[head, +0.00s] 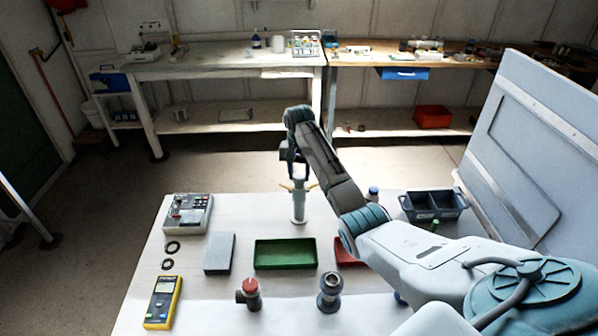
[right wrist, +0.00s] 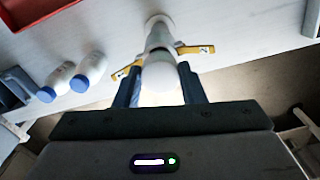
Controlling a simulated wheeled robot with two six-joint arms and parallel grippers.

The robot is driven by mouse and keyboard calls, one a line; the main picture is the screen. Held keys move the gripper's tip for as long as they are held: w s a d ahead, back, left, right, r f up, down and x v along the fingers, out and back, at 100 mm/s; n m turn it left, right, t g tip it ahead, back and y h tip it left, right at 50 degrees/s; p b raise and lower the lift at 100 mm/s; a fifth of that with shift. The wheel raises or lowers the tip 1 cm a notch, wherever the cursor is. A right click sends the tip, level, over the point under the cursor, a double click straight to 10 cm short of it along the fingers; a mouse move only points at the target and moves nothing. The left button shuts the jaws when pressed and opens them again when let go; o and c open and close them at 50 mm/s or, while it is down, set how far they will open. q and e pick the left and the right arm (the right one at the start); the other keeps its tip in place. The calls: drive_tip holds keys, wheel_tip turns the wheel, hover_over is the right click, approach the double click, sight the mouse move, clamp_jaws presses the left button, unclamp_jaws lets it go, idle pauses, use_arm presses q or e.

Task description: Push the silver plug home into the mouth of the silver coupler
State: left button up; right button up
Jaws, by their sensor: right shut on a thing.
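The silver coupler (head: 298,208) stands upright on the white table, with yellow levers spread at its top; it also shows in the right wrist view (right wrist: 158,25). My right gripper (head: 298,176) is above it, pointing down. In the right wrist view, its two dark fingers (right wrist: 161,88) are shut on the silver plug (right wrist: 160,77), a pale cylinder in line with the coupler. The plug's far end meets or overlaps the coupler's mouth in that view; I cannot tell how deep it sits. My left gripper is not in view.
A green tray (head: 285,254), a grey block (head: 219,253), a control box (head: 187,214) and a yellow meter (head: 162,302) lie left and front. A red-knob valve (head: 250,294) and a grey fitting (head: 329,291) stand in front. A black bin (head: 433,205) is at right.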

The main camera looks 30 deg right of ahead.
sight(299, 176)
drive_tip(key=shift+f, duration=0.9)
drive_tip(key=o, duration=1.1)
drive_tip(key=shift+c, duration=0.2)
wheel_tip(299, 176, up, 5)
drive_tip(key=b, duration=0.3)
drive_tip(key=shift+f, duration=0.2)
wheel_tip(299, 176, up, 5)
drive_tip(key=shift+r+p, duration=0.15)
drive_tip(key=shift+p, duration=1.05)
drive_tip(key=shift+r+p, duration=0.45)
